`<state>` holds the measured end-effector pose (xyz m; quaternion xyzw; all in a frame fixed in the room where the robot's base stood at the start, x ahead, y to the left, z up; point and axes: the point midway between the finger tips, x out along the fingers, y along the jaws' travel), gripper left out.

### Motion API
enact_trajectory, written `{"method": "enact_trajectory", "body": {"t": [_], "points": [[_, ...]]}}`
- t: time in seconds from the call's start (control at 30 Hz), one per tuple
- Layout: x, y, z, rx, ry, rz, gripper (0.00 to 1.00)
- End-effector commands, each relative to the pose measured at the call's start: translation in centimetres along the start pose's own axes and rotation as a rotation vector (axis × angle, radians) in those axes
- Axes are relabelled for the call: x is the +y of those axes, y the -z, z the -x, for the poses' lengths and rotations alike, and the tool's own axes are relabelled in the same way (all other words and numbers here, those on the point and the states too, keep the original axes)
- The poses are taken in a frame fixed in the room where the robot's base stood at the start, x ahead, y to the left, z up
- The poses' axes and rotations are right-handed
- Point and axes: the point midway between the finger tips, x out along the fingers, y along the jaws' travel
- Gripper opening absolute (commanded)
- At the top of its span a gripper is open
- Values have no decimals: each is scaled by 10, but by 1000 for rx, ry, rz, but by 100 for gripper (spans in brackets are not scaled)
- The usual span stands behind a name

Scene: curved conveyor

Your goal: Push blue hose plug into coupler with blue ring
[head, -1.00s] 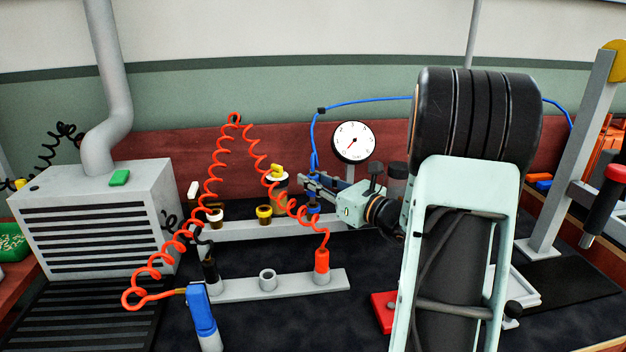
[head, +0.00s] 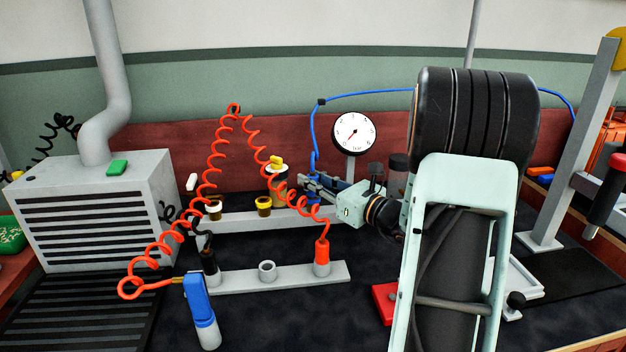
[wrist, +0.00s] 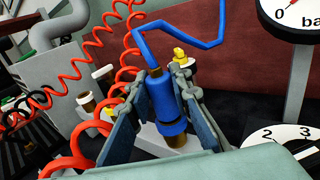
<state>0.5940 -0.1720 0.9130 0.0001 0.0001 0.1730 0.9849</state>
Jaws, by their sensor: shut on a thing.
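My gripper (wrist: 160,92) is shut on the blue hose plug (wrist: 160,97), with one finger on each side of it. The plug stands nearly upright, and its blue hose rises from the top. Directly below it in the wrist view is the coupler's blue ring (wrist: 172,128) with brass (wrist: 177,141) under it. Plug and ring look lined up and touching, but how deep the plug sits cannot be told. In the head view my gripper (head: 316,184) is at the right end of the rear rail (head: 235,222), mostly hiding the plug and coupler.
A coiled red hose (head: 213,165) hangs left of my gripper, its red plug (head: 322,255) on the front rail (head: 290,281). A yellow-ringed coupler (head: 263,205) and a white-ringed coupler (head: 213,209) stand farther left. A pressure gauge (head: 354,133) rises close behind.

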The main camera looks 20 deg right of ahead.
Motion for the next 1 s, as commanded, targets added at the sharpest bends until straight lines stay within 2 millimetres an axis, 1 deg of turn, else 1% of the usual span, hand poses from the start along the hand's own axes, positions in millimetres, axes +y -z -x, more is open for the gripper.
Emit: {"method": "enact_trajectory", "body": {"t": [0.1, 0.13, 0.3, 0.57, 0.67, 0.77, 0.87, 1.0], "points": [[0, 4, 0, -1, 0, 0, 0], [0, 4, 0, -1, 0, 0, 20], [0, 3, 0, -1, 0, 0, 39], [0, 3, 0, 0, 0, 0, 40], [-1, 3, 4, 1, 2, 0, 40], [-2, 3, 17, 1, 4, 1, 40], [-1, 3, 36, 1, 5, -1, 40], [-2, 3, 67, 0, 6, 0, 40]]}}
